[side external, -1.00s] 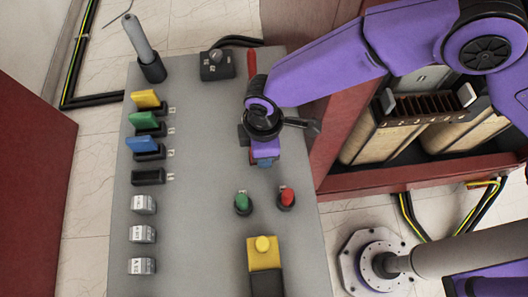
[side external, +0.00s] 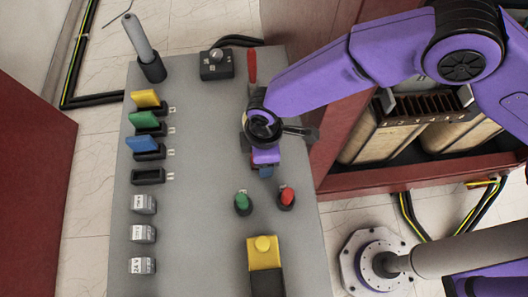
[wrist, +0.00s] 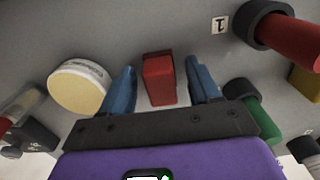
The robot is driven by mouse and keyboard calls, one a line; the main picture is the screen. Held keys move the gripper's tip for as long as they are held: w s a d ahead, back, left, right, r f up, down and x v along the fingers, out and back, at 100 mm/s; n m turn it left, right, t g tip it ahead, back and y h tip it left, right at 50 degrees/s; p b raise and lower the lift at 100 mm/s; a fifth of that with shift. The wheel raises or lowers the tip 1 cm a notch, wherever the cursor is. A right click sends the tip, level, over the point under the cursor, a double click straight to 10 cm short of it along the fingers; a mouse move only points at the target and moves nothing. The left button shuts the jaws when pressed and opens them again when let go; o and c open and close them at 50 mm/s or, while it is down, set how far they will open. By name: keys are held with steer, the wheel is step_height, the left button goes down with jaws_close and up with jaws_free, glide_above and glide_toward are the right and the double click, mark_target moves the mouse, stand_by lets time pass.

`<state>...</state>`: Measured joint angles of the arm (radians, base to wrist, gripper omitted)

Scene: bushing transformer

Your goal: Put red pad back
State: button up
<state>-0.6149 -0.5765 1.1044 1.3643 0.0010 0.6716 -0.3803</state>
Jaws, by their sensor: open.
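The red pad (wrist: 159,80) shows in the wrist view as a small red block on the grey panel. It lies between the two blue fingers of my gripper (wrist: 161,82), with a gap on each side. My gripper is open and holds nothing. An empty black holder (side external: 148,176) is at the left of the panel, below holders with a yellow pad (side external: 146,98), a green pad (side external: 142,120) and a blue pad (side external: 141,144).
A green button (side external: 243,200) and a red button (side external: 287,195) stand just below my gripper. A yellow-topped box (side external: 264,253) is at the bottom. A red-handled tool (side external: 252,66) lies behind. A round cream object (wrist: 80,85) is beside the left finger. The panel's middle is clear.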

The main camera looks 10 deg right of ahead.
step_height(320, 180, up, 12)
steer(key=shift+r, duration=0.15)
stand_by(0.4)
stand_by(0.5)
steer(key=s+d+r+m+y, duration=0.1)
steer(key=d+r, duration=0.4)
steer(key=d, duration=0.4)
steer(key=s+d+r+m, duration=0.1)
steer(key=s+d+r, duration=0.1)
steer(key=d+r, duration=0.5)
steer(key=s+d+m, duration=0.1)
steer(key=s+d, duration=0.2)
steer(key=d, duration=0.6)
steer(key=s+d+m, duration=0.1)
steer(key=s+d, duration=0.1)
steer(key=d, duration=0.8)
steer(key=s+d+m, duration=0.1)
steer(key=s+d, duration=0.2)
steer(key=d, duration=0.7)
steer(key=shift+s+f+h, duration=0.3)
steer(key=shift+s+f, duration=0.05)
steer(key=shift+f, duration=0.05)
